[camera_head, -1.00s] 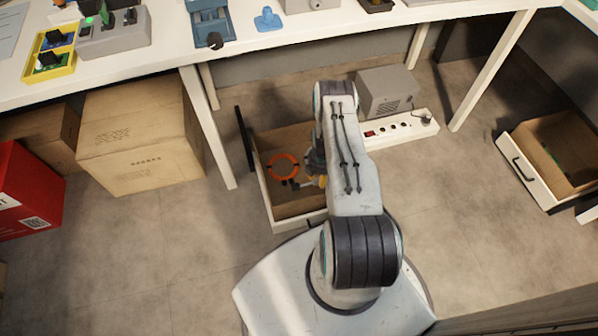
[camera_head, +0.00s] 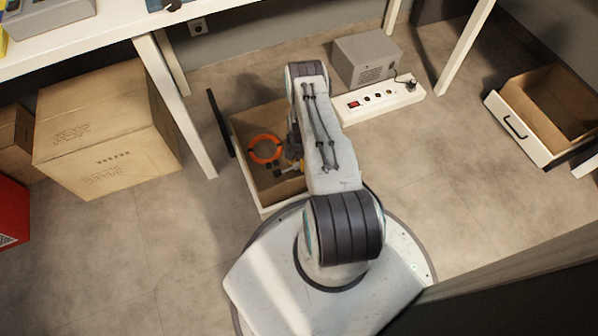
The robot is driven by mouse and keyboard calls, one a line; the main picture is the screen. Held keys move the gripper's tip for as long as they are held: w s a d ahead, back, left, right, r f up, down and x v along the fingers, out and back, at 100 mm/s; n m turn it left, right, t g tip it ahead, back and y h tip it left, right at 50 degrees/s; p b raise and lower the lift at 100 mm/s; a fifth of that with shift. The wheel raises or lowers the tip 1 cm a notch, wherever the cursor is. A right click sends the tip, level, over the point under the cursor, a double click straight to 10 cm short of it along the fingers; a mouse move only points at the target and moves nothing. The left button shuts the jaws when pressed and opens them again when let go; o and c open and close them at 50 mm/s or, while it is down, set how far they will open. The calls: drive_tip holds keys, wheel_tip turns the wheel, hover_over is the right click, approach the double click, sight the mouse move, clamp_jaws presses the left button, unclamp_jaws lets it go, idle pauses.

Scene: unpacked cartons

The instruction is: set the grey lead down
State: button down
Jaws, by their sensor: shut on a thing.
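My gripper (camera_head: 293,142) is low over an open drawer (camera_head: 281,205) on the floor, mostly hidden behind my arm. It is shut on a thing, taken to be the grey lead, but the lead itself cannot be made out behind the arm. An orange ring-shaped coil (camera_head: 265,149) lies in the drawer, just left of my gripper.
A white power strip (camera_head: 380,97) and a grey metal box (camera_head: 367,60) stand behind my arm. A large carton (camera_head: 105,130) is at left, by a white table leg (camera_head: 178,110). Another open drawer (camera_head: 520,130) lies at right. Floor between is clear.

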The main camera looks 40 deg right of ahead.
drive_tip(key=shift+f+b, duration=0.9)
drive_tip(key=shift+f, duration=0.3)
drive_tip(key=shift+f, duration=0.1)
drive_tip(key=shift+f+b, duration=0.9)
drive_tip(key=shift+b, duration=0.35)
drive_tip(key=shift+f+b, duration=0.35)
drive_tip(key=shift+f, duration=0.65)
drive_tip(key=shift+f, duration=0.1)
drive_tip(key=c, duration=1)
unclamp_jaws()
drive_tip(key=shift+r, duration=0.2)
